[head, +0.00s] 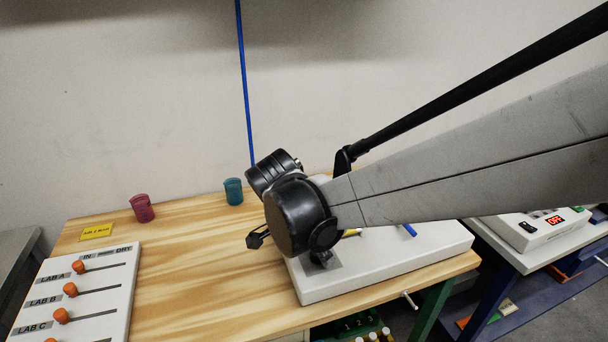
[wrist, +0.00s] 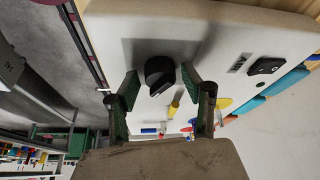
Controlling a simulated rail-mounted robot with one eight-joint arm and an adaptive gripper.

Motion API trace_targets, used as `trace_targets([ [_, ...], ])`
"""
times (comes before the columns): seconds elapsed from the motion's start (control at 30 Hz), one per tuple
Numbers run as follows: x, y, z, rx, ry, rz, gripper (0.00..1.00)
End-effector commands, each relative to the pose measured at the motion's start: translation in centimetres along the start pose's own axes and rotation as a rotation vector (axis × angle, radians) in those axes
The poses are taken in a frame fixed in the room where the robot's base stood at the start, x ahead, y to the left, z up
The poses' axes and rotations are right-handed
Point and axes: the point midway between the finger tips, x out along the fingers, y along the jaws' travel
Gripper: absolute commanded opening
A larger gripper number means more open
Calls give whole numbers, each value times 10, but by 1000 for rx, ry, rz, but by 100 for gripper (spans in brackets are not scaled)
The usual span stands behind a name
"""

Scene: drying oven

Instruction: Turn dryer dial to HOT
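The black dial (wrist: 158,68) is on a white panel (wrist: 215,45) in the wrist view. My gripper (wrist: 161,82) is open, with one dark green finger on each side of the dial. I cannot tell whether either finger touches it. I cannot read a HOT mark around the dial. In the head view my arm reaches over a white box (head: 440,245) on the wooden table, and my wrist hides the dial and most of my gripper.
A black switch (wrist: 266,66) is on the panel. A slider board (head: 95,305) with orange knobs, a pink cup (head: 142,208), a teal cup (head: 233,191) and a yellow label (head: 96,232) are on the table (head: 200,285). A device with a red display (head: 554,219) stands right.

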Motion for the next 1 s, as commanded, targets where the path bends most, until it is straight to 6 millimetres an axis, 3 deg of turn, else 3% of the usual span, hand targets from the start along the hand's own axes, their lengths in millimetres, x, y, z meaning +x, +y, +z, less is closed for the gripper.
trace_targets([
  [0.27, -1, 0, 0, 0, 1, -1, 49],
  [0.43, -11, -1, 0, -1, 1, -1, 49],
  [1.0, -107, 0, 0, -1, 1, -1, 49],
])
